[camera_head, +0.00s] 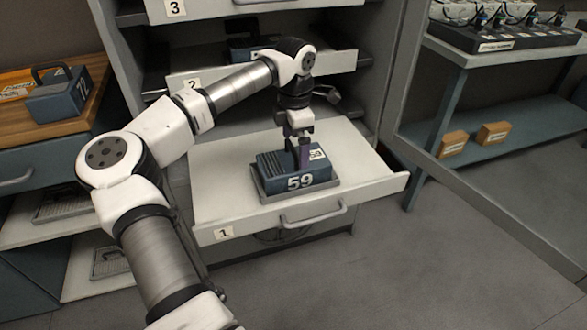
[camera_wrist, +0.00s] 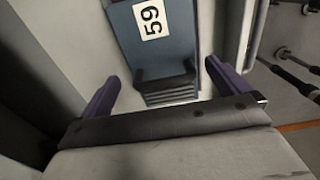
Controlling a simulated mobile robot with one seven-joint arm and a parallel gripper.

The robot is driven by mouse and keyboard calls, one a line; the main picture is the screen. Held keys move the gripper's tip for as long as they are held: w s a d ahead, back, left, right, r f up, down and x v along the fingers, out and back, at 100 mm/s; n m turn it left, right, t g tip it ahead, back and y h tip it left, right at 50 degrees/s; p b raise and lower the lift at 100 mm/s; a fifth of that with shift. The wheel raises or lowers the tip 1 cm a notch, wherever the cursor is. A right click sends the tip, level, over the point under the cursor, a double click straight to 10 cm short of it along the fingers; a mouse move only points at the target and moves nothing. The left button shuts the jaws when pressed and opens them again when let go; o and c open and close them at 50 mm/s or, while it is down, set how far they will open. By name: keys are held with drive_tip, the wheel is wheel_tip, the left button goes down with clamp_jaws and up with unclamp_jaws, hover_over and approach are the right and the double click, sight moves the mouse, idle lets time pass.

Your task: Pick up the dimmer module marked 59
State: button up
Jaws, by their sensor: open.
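The dimmer module marked 59 (camera_head: 272,172) is a blue-grey box with a white 59 on its front and a label on top. It sits on a grey base on the pulled-out shelf marked 1 (camera_head: 225,195). My gripper (camera_head: 302,155) points down over the module's top and hides its handle in the head view. In the wrist view, the module (camera_wrist: 180,35) and its dark handle (camera_wrist: 165,78) show between my two purple fingers (camera_wrist: 161,74), which are open. A gap shows on each side of the handle; I cannot tell how deep the fingers reach.
Module 72 (camera_head: 62,98) stands on a wooden top at the left. Shelf 2 (camera_head: 335,62) is above, behind my arm, with a dark module on it. A bench at the right holds a dark fader unit (camera_head: 500,38); small boxes (camera_head: 493,132) sit below. The floor in front is clear.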

sight(279, 171)
drive_tip(key=f, duration=0.5)
drive_tip(key=shift+s+a, duration=0.15)
drive_tip(key=shift+s, duration=0.05)
drive_tip(key=c, duration=1.3)
drive_tip(key=shift+c, duration=0.5)
drive_tip(key=shift+r, duration=0.15)
